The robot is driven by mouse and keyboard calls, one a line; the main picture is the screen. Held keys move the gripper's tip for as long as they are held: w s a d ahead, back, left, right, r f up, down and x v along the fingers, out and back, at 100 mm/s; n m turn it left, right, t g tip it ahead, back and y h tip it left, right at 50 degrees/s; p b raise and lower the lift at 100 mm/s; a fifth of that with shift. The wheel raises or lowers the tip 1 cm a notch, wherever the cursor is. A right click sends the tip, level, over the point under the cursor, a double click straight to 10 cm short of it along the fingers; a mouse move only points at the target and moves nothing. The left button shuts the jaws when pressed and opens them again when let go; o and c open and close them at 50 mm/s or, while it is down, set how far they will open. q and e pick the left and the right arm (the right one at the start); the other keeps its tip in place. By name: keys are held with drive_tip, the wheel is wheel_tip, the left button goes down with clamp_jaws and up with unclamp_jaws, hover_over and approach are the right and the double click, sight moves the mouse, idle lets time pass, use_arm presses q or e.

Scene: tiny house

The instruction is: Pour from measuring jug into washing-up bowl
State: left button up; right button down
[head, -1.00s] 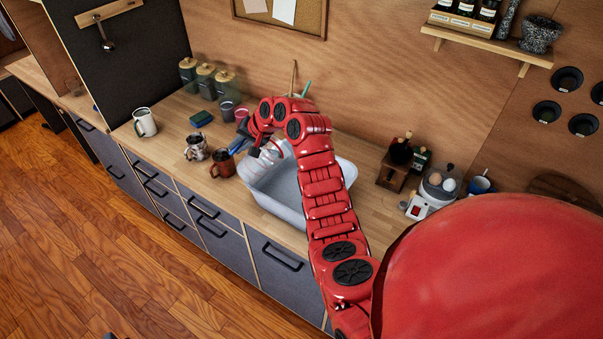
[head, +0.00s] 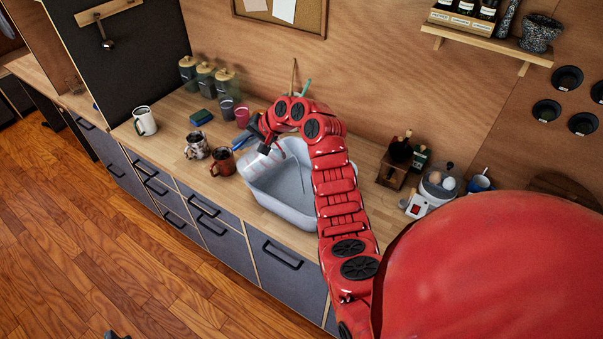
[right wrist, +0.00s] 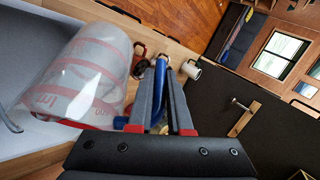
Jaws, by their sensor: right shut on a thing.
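The measuring jug (head: 260,165) is clear with red markings. In the head view it is tilted over the left end of the washing-up bowl (head: 280,212), a pale grey basin on the counter. My right gripper (head: 262,143) is shut on the jug at its upper side. In the right wrist view the jug (right wrist: 82,75) lies left of my gripper's fingers (right wrist: 162,85), with the pale bowl (right wrist: 35,145) behind it. The grip point on the jug is partly hidden. I cannot see liquid clearly. My left gripper is not clearly in view.
Left of the bowl stand a brown mug (head: 222,164), a patterned mug (head: 196,147) and a white mug (head: 145,121). Jars (head: 206,77) stand at the back.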

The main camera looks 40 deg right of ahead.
sight(257, 145)
drive_tip(key=shift+s+d+r+t+y, duration=0.15)
drive_tip(key=shift+d+r+t+y, duration=0.15)
drive_tip(key=shift+d+y, duration=0.1)
idle(1.6)
drive_tip(key=shift+s+d+f+t+y+b, duration=0.2)
drive_tip(key=shift+d+f+t+y+b, duration=0.1)
drive_tip(key=shift+d+f, duration=0.05)
idle(1.2)
drive_tip(key=shift+s+d+f+m+y+b, duration=0.15)
drive_tip(key=shift+d+f+m+y+b, duration=0.2)
drive_tip(key=shift+b, duration=0.3)
idle(1.0)
drive_tip(key=shift+s+d+r+t+y+b, duration=0.15)
drive_tip(key=shift+s+d+t+y+b, duration=0.2)
drive_tip(key=shift+d+t+y+b, duration=0.55)
idle(1.9)
